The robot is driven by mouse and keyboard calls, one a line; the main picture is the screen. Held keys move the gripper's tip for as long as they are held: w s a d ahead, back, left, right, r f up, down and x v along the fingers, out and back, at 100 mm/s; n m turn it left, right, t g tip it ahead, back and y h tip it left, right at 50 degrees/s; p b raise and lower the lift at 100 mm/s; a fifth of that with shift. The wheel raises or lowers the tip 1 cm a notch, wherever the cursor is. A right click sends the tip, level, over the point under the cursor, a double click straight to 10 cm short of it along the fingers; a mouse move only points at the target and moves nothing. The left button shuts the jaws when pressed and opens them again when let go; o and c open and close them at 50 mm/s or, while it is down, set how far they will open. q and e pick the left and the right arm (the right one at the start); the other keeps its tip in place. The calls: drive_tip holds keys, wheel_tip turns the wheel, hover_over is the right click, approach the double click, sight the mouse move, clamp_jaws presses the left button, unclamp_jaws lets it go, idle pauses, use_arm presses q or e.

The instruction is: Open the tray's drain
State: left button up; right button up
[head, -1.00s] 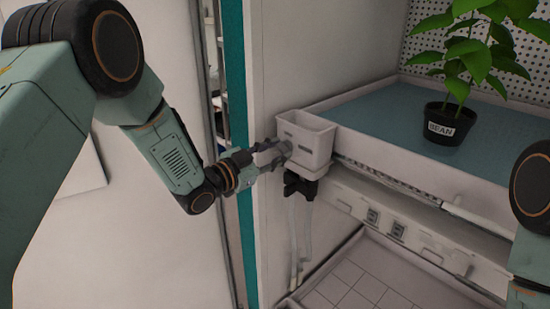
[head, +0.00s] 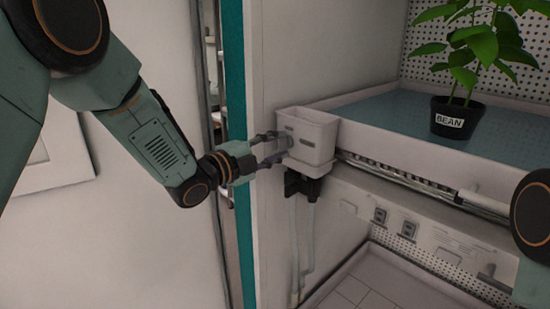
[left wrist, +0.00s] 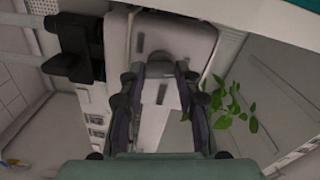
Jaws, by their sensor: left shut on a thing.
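The tray (head: 385,140) is a white-rimmed bed with a bluish surface, and a potted plant labelled BEAN (head: 455,118) stands in it. A white open-topped drain box (head: 318,138) sits at its near left corner. Under the box is a black valve-like fitting (head: 300,186), which also shows in the left wrist view (left wrist: 75,50). My left gripper (head: 284,150) is at the box's left side. In the left wrist view its fingers (left wrist: 160,92) are shut on a pale piece at the box; its exact shape is partly hidden. My right gripper is out of view.
Pale hoses (head: 305,240) hang below the fitting. A lower tray floor (head: 350,290) and a panel with sockets (head: 380,214) lie under the tray. A teal-edged door post (head: 236,90) stands close beside my left arm.

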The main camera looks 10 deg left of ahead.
use_arm(q)
drive_tip(key=shift+m+b, duration=1.05)
drive_tip(key=shift+m, duration=0.25)
drive_tip(key=o, duration=1.2)
drive_tip(key=shift+s+d, duration=0.1)
drive_tip(key=shift+s, duration=0.05)
drive_tip(key=shift+c, duration=0.2)
drive_tip(key=shift+s+a, duration=0.1)
drive_tip(key=shift+a, duration=0.15)
drive_tip(key=v, duration=1.1)
drive_tip(key=shift+s, duration=0.2)
